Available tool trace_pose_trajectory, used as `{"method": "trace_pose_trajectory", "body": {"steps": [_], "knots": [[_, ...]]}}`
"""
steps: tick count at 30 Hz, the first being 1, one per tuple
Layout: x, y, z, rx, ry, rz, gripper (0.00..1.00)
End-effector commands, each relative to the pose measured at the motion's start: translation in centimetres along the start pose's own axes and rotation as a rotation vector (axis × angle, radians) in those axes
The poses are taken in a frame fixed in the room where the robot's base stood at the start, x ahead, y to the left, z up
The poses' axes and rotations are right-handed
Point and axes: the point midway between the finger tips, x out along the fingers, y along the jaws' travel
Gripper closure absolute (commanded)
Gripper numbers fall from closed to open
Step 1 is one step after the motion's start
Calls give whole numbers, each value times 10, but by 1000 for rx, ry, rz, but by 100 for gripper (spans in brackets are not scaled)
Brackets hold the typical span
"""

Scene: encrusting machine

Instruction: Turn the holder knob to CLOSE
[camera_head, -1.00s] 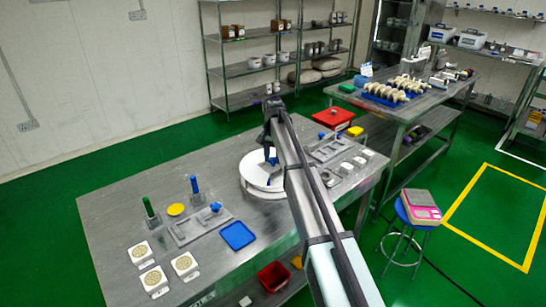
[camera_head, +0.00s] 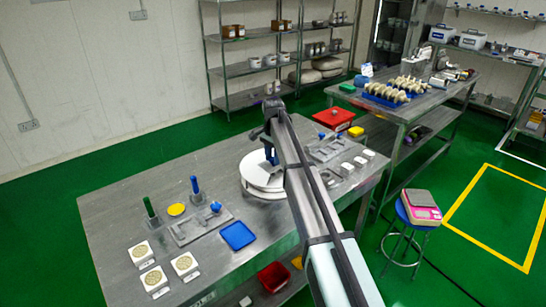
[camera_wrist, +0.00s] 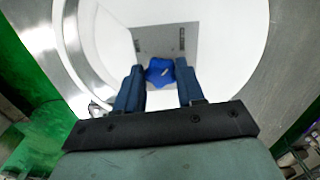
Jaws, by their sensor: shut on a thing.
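The blue holder knob (camera_wrist: 160,72) shows in the wrist view, lobed, with a small pale mark on its top. It sits at the near edge of a grey plate (camera_wrist: 160,40) that carries two small dark labels, too small to read. My gripper (camera_wrist: 160,84) has one dark blue finger on each side of the knob and is shut on it. In the head view my gripper (camera_head: 271,157) is low over the round white holder (camera_head: 262,191), and my arm and fingers hide the knob there.
The holder stands on a steel table (camera_head: 120,215).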

Motion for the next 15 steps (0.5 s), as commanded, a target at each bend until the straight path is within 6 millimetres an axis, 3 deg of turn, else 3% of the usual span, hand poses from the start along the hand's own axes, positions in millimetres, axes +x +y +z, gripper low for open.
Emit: {"method": "trace_pose_trajectory", "body": {"steps": [15], "knots": [[0, 0, 0, 85, 0, -1, 100]]}}
